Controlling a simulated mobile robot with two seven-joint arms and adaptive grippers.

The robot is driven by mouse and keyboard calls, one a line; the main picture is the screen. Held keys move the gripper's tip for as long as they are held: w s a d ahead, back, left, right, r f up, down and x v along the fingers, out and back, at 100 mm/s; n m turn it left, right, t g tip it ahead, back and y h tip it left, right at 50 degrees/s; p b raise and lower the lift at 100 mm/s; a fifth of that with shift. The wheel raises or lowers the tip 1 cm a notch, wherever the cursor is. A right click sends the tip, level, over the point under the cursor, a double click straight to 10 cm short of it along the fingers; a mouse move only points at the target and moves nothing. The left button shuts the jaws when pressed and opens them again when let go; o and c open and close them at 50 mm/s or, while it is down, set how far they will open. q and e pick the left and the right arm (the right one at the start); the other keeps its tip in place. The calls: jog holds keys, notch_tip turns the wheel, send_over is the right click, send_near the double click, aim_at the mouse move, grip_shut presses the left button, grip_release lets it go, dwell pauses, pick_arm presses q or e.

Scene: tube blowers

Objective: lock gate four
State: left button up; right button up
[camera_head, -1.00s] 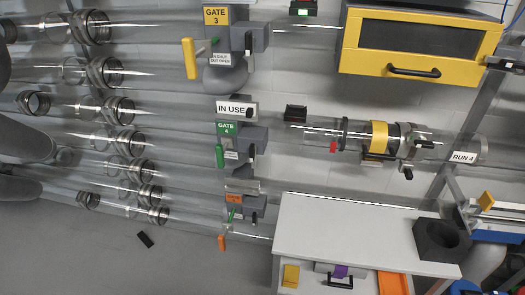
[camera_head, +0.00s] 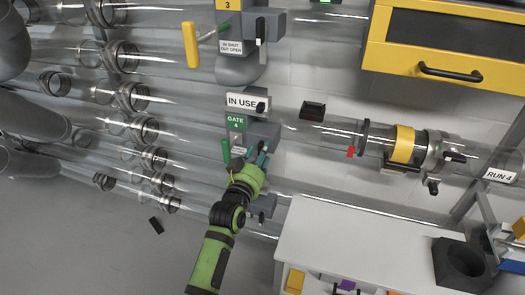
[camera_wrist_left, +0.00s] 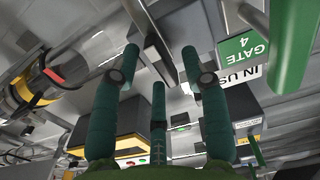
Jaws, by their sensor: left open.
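Gate four is a grey box (camera_head: 262,133) on a clear tube, with a green "GATE 4" label (camera_head: 236,123) and a white "IN USE" sign (camera_head: 242,101) above it. Its green handle (camera_head: 226,150) hangs down at the left side. My left gripper (camera_head: 254,162) is at the lower front of this box and hides part of it. In the left wrist view its teal fingers (camera_wrist_left: 160,68) are spread and empty, with a grey part of the gate (camera_wrist_left: 154,44) beyond them. The green handle (camera_wrist_left: 292,45) is at the right, outside the fingers. My right gripper is out of view.
Gate three's yellow handle (camera_head: 190,45) hangs above left. Another gate sits below, mostly behind my left arm. A white bench (camera_head: 340,235) with a dark block (camera_head: 462,264) stands at lower right. A yellow cabinet (camera_head: 440,70) is at upper right.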

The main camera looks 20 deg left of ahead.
pick_arm(q)
jog(key=shift+w, duration=0.95)
jog(key=c, duration=0.8)
grip_shut()
